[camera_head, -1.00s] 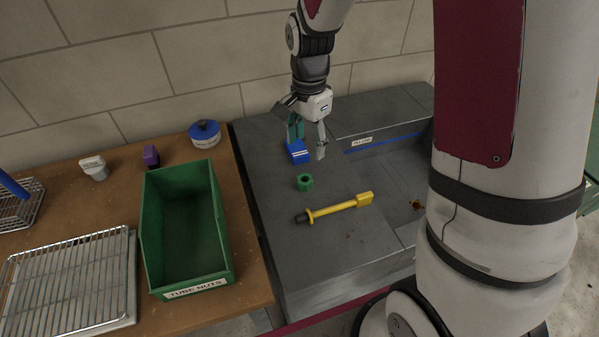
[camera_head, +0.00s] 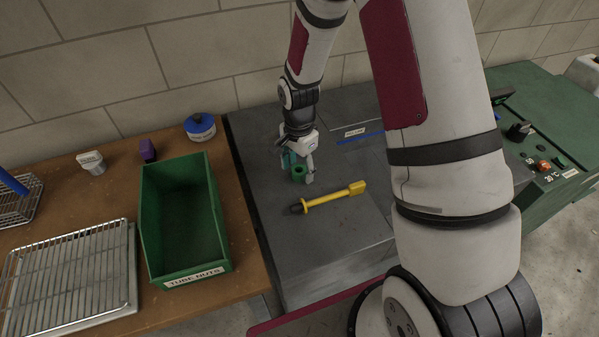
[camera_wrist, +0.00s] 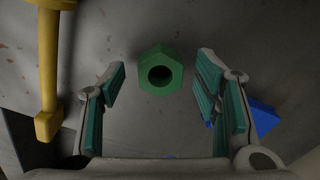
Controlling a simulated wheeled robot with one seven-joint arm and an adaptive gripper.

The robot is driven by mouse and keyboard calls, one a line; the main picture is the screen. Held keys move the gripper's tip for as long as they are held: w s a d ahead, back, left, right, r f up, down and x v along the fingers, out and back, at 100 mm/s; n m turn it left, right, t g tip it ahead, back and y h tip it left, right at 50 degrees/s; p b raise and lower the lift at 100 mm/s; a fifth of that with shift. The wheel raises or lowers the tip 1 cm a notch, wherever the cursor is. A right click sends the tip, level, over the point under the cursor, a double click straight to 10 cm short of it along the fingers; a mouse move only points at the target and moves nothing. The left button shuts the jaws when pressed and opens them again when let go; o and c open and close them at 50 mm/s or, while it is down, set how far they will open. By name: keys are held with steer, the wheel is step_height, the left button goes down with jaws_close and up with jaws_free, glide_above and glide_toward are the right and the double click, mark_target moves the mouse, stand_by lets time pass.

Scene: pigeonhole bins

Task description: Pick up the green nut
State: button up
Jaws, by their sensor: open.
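The green nut (camera_head: 299,174) stands on the grey surface with its hole facing up. In the wrist view the green nut (camera_wrist: 161,72) is a hexagon with a dark round hole, a little beyond the fingertips and between their lines. My gripper (camera_head: 298,172) is open and points down at the nut in the head view. In the wrist view my gripper (camera_wrist: 160,84) has teal pads spread on both sides with clear space around the nut. I cannot tell from these views how far the fingertips are above the surface.
A yellow bolt-like tool (camera_head: 333,198) lies just in front of the nut. A blue block (camera_wrist: 263,118) shows beside the right finger in the wrist view. A green bin (camera_head: 184,274) labelled "TUBE NUTS" stands on the wooden table to the left, its floor bare.

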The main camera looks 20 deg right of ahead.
steer(key=shift+f, duration=0.45)
jaws_close()
steer(key=shift+w+r, duration=0.1)
steer(key=shift+r, duration=0.65)
step_height(320, 180, up, 2)
steer(key=shift+b, duration=0.35)
steer(key=s, duration=0.4)
steer(key=s+r, duration=0.1)
steer(key=s, duration=0.9)
steer(key=shift+d+r, duration=0.2)
steer(key=shift+s+r+p, duration=0.1)
steer(key=shift+s+p, duration=0.8)
steer(key=shift+s, duration=0.2)
